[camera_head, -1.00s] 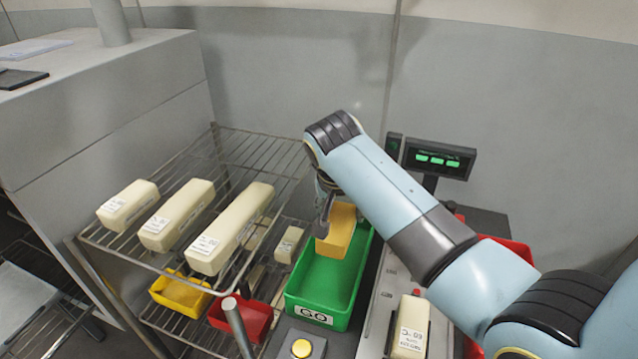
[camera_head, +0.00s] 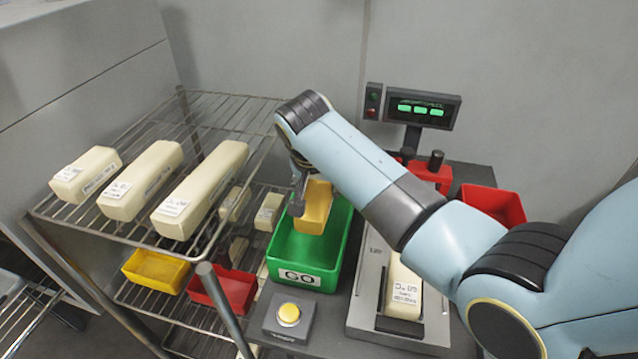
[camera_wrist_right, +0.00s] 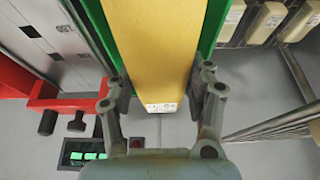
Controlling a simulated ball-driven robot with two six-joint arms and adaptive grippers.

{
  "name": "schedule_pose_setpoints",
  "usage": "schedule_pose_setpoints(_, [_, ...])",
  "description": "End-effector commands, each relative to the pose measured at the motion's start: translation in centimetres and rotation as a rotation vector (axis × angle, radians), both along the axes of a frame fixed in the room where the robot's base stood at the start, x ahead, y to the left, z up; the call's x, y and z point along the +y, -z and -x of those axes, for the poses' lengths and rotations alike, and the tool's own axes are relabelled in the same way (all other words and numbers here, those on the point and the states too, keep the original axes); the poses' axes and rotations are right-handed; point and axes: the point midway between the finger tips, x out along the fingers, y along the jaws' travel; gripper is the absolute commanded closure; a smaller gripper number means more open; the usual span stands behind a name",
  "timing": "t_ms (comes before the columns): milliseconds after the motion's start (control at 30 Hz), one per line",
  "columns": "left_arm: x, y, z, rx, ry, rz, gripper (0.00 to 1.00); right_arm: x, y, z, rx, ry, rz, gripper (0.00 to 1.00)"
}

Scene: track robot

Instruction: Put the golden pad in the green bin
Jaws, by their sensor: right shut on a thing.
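The golden pad (camera_head: 314,207) is a yellow block held by my right gripper (camera_head: 300,190). It hangs in the far part of the green bin (camera_head: 307,277), which has a "GO" label on its front. In the right wrist view the golden pad (camera_wrist_right: 160,45) lies between the two fingers of my right gripper (camera_wrist_right: 163,95), with green bin walls (camera_wrist_right: 215,25) on both sides. I cannot tell whether the pad touches the bin floor. My left gripper is not in view.
A wire rack (camera_head: 130,245) with several cream blocks stands left of the bin, with yellow (camera_head: 155,270) and red (camera_head: 225,290) bins below. A yellow button (camera_head: 289,314) is in front. A tray with a cream block (camera_head: 403,290) and a display (camera_head: 422,108) stand right.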

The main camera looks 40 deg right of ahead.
Motion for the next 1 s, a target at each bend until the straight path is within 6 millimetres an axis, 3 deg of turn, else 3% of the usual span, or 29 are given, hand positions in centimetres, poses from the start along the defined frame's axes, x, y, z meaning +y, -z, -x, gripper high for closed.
schedule_pose_setpoints(433, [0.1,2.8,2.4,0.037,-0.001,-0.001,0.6,0.0,4.6,-0.1,-0.001,0.0,0.001,0.81])
schedule_pose_setpoints(933, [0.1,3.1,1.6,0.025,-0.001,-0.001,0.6,0.0,5.4,-0.1,-0.001,0.0,0.001,0.81])
schedule_pose_setpoints(967, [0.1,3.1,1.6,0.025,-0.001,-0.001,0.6,0.0,5.4,-0.1,-0.001,0.0,0.001,0.47])
schedule_pose_setpoints(1000, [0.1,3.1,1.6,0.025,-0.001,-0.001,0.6,0.0,5.4,-0.1,-0.001,0.0,0.001,0.42])
